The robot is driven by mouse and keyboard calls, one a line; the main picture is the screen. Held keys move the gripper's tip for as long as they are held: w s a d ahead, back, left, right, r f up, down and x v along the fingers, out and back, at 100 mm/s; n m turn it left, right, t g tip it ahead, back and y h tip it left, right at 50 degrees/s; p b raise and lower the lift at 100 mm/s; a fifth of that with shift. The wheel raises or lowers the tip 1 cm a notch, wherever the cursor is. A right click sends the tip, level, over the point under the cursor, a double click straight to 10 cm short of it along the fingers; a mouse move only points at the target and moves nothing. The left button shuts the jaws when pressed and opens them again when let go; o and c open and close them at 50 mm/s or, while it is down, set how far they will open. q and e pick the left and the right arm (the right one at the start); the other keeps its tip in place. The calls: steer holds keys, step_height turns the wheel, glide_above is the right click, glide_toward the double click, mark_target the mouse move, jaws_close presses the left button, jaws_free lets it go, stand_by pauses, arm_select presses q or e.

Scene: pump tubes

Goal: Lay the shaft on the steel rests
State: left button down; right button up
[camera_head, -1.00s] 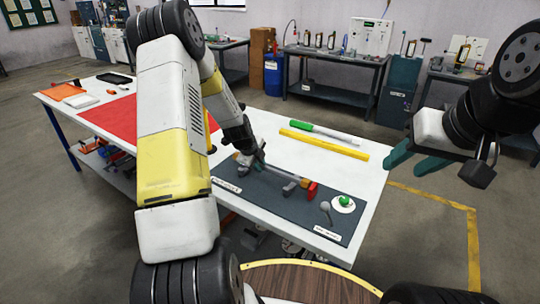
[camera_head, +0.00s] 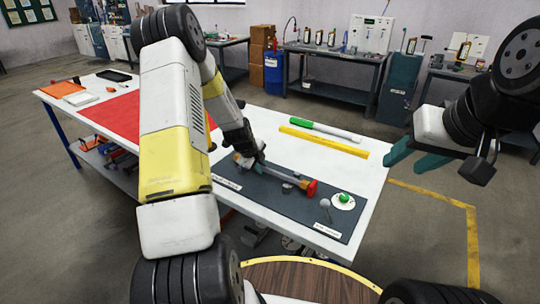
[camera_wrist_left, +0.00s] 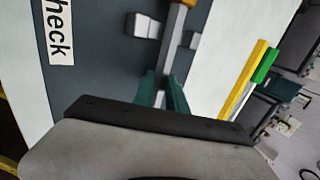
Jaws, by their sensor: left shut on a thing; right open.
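The shaft (camera_head: 281,177) has a grey length, an orange part and a red end (camera_head: 311,188). It lies low over the dark mat (camera_head: 262,198) on the white table. My left gripper (camera_head: 258,167) is shut on its grey length; the left wrist view shows the shaft (camera_wrist_left: 175,22) running away from the fingers (camera_wrist_left: 161,82). Grey steel rest blocks (camera_wrist_left: 143,25) and (camera_wrist_left: 193,40) stand on either side of the shaft there; a rest (camera_head: 288,187) also shows beside it in the head view. I cannot tell whether the shaft touches the rests. My right gripper (camera_head: 415,161) is open and empty, right of the table.
A white disc with a green knob (camera_head: 344,199) and a small grey round-headed piece (camera_head: 325,204) are near the mat's right end. A yellow bar (camera_head: 323,142) and a green-and-white tool (camera_head: 322,130) lie behind. A red sheet (camera_head: 108,122) covers the table's left part.

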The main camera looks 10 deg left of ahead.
arm_select(q)
steer(key=c, duration=1.3)
jaws_free()
steer(key=shift+o, duration=0.2)
steer(key=shift+f, duration=0.1)
steer(key=shift+s+f, duration=0.1)
steer(key=shift+s, duration=0.05)
steer(key=v, duration=0.8)
steer(key=shift+w, duration=0.25)
